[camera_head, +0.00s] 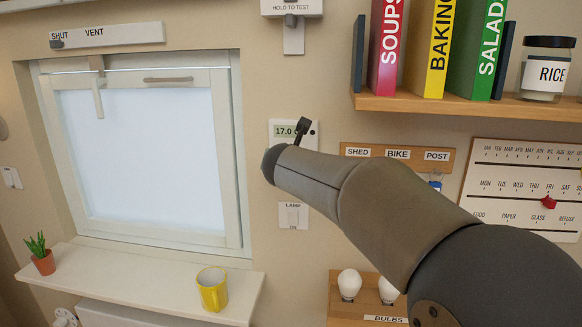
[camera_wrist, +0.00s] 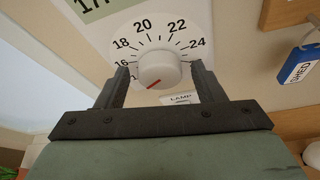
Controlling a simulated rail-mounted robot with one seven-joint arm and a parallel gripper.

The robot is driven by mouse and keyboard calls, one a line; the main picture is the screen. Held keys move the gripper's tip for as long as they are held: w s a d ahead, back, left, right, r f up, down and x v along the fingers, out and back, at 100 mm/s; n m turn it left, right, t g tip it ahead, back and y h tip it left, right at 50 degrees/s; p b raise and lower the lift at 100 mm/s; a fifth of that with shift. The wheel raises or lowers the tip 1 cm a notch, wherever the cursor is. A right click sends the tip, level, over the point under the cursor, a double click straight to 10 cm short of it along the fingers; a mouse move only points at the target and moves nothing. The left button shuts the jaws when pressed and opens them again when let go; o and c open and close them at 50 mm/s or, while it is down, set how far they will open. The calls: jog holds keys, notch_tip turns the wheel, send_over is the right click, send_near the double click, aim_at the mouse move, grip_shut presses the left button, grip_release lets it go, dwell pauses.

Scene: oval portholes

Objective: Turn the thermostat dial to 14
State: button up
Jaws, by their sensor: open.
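The thermostat (camera_head: 281,131) is a white wall panel; its display reads 17.0 in the head view, where the arm hides its dial. In the wrist view the white round dial (camera_wrist: 158,66) sits in a printed scale with 16, 18, 20, 22 and 24 readable. A number below 16 is mostly hidden by the left finger. The dial's red mark points down and to the left, below the readable numbers. My gripper (camera_wrist: 160,76) is open, with one finger on each side of the dial. Whether the fingers touch it I cannot tell.
A lamp switch (camera_head: 293,215) is just below the thermostat. A key rack (camera_head: 398,156) with a blue tag (camera_wrist: 299,64) is to the right, under a shelf (camera_head: 460,103) of binders and a rice jar. A window (camera_head: 145,150) is left, above a sill with a yellow mug (camera_head: 212,290).

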jog(key=b+v, duration=0.2)
jog(key=v, duration=1.5)
jog(key=shift+s+b, duration=0.2)
jog(key=shift+b, duration=0.2)
jog(key=s+d+f+m+g+h+b, duration=0.1)
jog(key=s+d+f+m+g, duration=0.25)
jog(key=d+f+m, duration=0.5)
jog(key=s+d+f+m+g+h, duration=0.1)
jog(key=s+d+f+m+g, duration=0.35)
jog(key=f+m, duration=0.6)
jog(key=s+d+f+m+g+y, duration=0.1)
jog(key=s+d+f+m+g, duration=0.1)
jog(key=s+f+m, duration=0.5)
jog(key=s+d+f+m+g+y, duration=0.1)
jog(key=s+d+f+m+g, duration=0.1)
jog(key=s+f+m, duration=0.5)
notch_tip(320, 180, down, 2)
jog(key=shift+s+d+f+g+b, duration=0.25)
jog(key=shift+s+d+g+b, duration=0.1)
jog(key=shift+s+d, duration=0.65)
